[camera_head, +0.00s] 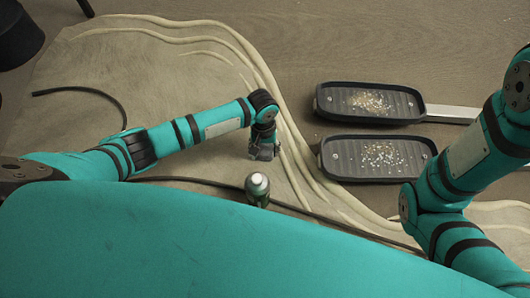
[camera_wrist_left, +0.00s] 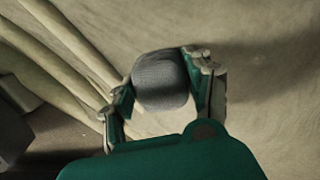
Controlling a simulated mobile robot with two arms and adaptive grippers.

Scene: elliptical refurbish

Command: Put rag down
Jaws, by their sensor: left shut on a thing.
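My left gripper (camera_head: 264,150) points down over the pale, carved-looking surface, left of the two black trays. In the left wrist view, the gripper (camera_wrist_left: 160,84) is shut on a grey, finely textured, rounded piece, which I take to be the rag (camera_wrist_left: 160,82). The rag sits between the two fingers, with the pale surface behind it. I cannot tell whether it touches that surface. In the head view the rag is hidden or too small to tell. My right arm enters at the right, but its gripper is out of view.
Two black trays holding small crumbs, an upper one (camera_head: 336,99) and a lower one (camera_head: 338,160), lie to the right. A dark green bottle (camera_head: 257,190) with a pale cap stands just nearer than the left gripper. The pale surface (camera_head: 170,75) is mostly clear beyond my left arm.

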